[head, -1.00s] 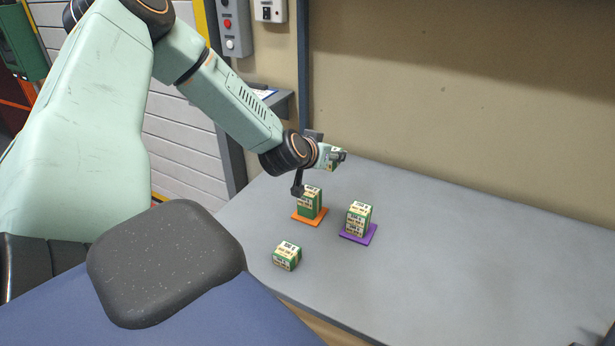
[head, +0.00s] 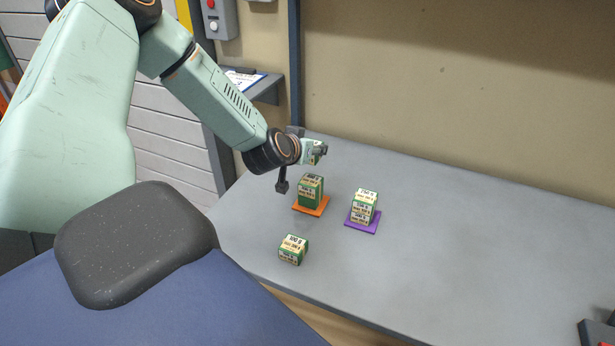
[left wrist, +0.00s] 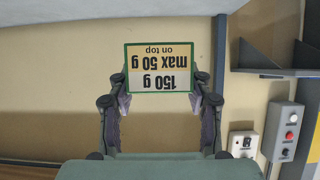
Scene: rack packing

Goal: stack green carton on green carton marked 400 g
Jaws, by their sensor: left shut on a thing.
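My left gripper (head: 318,150) is shut on a green-edged carton, held in the air above and behind the orange mat. A green carton (head: 311,192) stands on the orange mat (head: 320,211). Green cartons (head: 364,208), apparently stacked, stand on the purple mat (head: 370,228). Another green carton (head: 293,250) lies on the bare table in front. I cannot read which carton is marked 400 g. My right gripper is not in view.
The grey table (head: 470,260) is clear to the right of the mats, up to a dark object (head: 596,334) with red at the lower right corner. The beige wall (head: 450,90) runs behind the table. A small shelf (head: 262,86) juts out at the back left.

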